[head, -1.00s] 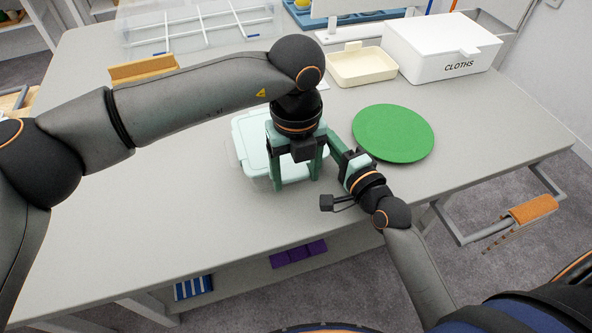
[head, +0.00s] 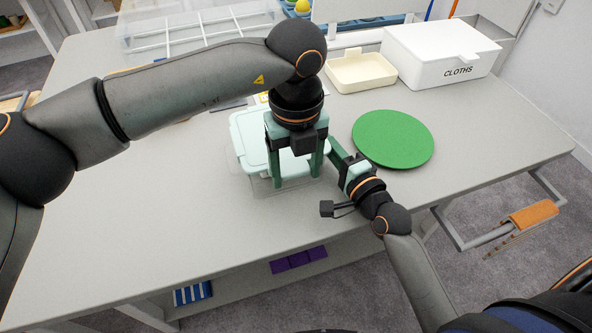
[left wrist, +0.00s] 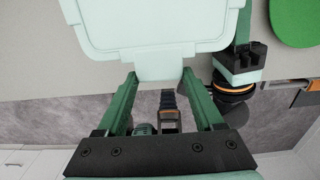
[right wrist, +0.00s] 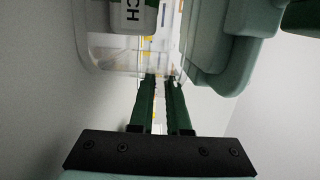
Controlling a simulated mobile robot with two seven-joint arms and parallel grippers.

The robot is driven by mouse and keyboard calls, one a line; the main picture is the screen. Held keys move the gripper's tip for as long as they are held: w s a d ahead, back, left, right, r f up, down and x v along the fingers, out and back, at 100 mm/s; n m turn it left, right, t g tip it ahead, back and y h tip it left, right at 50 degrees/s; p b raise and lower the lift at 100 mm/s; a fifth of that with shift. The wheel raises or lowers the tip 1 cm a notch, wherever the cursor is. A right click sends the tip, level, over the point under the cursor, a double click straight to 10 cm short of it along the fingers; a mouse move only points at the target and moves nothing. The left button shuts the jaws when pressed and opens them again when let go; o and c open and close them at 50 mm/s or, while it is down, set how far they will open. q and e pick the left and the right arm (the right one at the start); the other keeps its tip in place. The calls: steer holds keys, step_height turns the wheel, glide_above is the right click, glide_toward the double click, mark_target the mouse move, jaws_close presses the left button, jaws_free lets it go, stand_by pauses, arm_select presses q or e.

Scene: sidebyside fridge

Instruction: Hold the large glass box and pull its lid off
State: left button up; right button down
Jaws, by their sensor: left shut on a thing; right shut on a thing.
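The pale mint lid (head: 250,130) is above the clear glass box (head: 262,186), whose lower edge shows below it on the table. My left gripper (head: 297,180) points down and is shut on the lid's front tab, seen in the left wrist view (left wrist: 162,66). My right gripper (head: 334,142) is shut on the box's wall at its right side. In the right wrist view, the clear wall (right wrist: 105,62) runs between the fingers, and the lid (right wrist: 232,50) shows apart from it. A partly hidden label with "CH" is seen through the box.
A green round mat (head: 393,139) lies just right of the grippers. Behind are a cream tray (head: 361,72), a white CLOTHS box (head: 440,55) and a clear divided organizer (head: 200,30). The table's left front (head: 130,215) is clear.

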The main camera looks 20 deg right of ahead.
arm_select(q)
steer(key=shift+r, duration=0.1)
arm_select(e)
steer(key=shift+f, duration=0.4)
arm_select(q)
steer(key=shift+r, duration=1.95)
steer(key=w+a, duration=0.2)
steer(key=a, duration=1.1)
glide_above(171, 242)
step_height(171, 242, down, 7)
steer(key=shift+f, duration=2.45)
